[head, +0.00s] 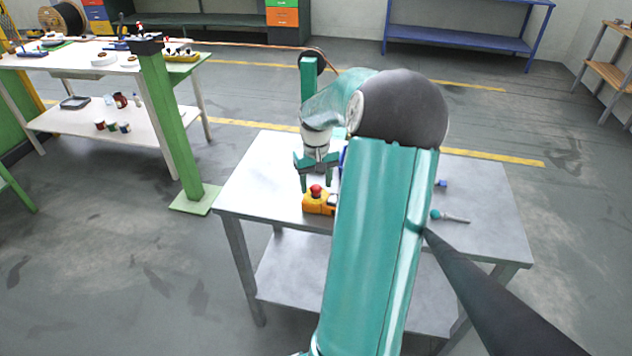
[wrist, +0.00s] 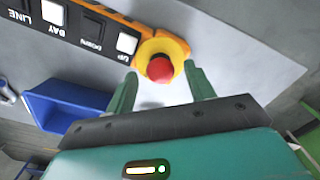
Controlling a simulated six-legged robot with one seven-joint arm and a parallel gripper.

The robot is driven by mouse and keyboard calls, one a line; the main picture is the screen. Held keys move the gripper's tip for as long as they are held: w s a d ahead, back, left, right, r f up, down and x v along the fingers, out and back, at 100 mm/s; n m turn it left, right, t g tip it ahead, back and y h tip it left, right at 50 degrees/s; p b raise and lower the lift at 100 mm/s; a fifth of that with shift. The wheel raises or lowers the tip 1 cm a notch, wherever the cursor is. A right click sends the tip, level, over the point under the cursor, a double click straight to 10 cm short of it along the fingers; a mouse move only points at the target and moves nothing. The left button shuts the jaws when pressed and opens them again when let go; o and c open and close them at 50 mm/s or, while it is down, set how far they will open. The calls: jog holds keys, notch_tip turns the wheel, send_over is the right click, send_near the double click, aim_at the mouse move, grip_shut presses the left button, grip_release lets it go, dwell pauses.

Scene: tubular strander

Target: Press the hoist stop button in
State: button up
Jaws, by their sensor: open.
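The hoist stop button is a red mushroom head (head: 316,190) on a yellow-orange control box (head: 318,206) near the front left of the grey table (head: 250,185). In the wrist view the red button (wrist: 160,69) sits on a round yellow collar at the end of the box and stands out from it. My gripper (head: 317,182) points down just above the button. In the wrist view its two green fingers (wrist: 160,84) are spread, one on each side of the button, with nothing between them. Whether a finger touches the collar cannot be told.
The control box carries white and dark buttons (wrist: 126,43) labelled UP, DOWN, BAY and LINE. A blue bin (wrist: 65,105) stands beside it. A teal-handled tool (head: 450,217) lies on the table's right side. A green post (head: 170,125) stands left of the table.

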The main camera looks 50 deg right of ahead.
aim_at(316, 186)
jog(key=shift+c, duration=0.2)
grip_shut()
jog(key=shift+a+f, duration=0.1)
jog(key=shift+f, duration=0.45)
jog(key=shift+o, duration=0.2)
grip_release()
jog(key=shift+f, duration=0.1)
notch_tip(316, 186, up, 14)
